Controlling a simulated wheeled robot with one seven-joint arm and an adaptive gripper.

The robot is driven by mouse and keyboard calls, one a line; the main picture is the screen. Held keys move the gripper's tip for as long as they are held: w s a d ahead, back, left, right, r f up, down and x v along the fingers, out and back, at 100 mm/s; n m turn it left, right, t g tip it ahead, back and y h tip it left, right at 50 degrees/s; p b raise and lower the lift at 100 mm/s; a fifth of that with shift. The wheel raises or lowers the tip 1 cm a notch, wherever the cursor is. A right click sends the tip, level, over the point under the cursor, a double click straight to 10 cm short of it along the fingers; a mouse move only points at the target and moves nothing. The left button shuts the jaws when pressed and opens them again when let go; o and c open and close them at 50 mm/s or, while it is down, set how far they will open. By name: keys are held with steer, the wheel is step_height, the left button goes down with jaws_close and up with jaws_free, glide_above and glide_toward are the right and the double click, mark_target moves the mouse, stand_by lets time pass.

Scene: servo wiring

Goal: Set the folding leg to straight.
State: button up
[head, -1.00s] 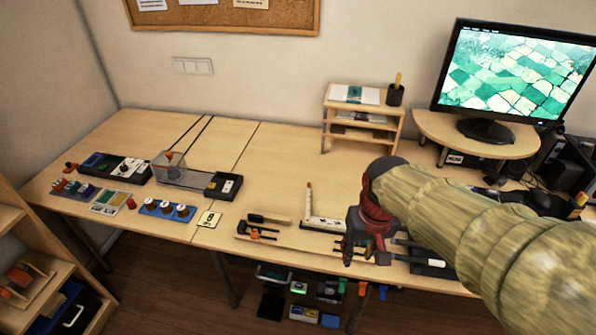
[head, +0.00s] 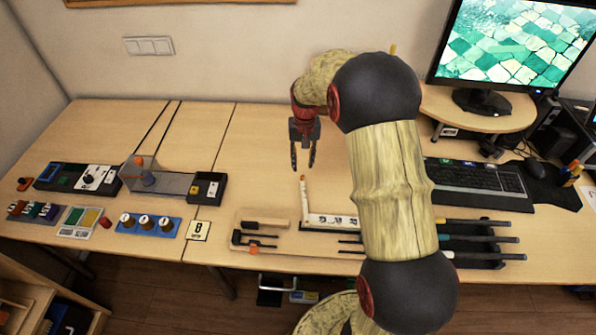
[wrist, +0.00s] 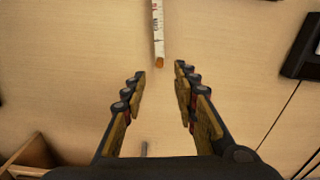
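The folding leg (head: 304,198) is a slim pale bar with an orange-brown tip. In the head view it meets a white, dark-marked base piece (head: 335,221) at roughly a right angle, so the pair looks bent. I cannot tell whether the bar lies flat or stands up. A pale, dark-flecked bar with an orange end (wrist: 158,35), apparently this leg, shows at the top of the wrist view. My gripper (head: 303,166) is open and empty above the table, beyond the leg's tip. Its fingers (wrist: 160,85) are apart, with bare wood between them.
Long-handled tools (head: 482,238) lie to the right, near the keyboard (head: 470,185). A blue knob block (head: 148,225) is farther left.

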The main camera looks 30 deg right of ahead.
mark_target(302, 176)
step_height(302, 176, down, 7)
steer(key=shift+a+r+b, duration=0.1)
steer(key=shift+b, duration=1.1)
steer(key=shift+c, duration=1.2)
jaws_close()
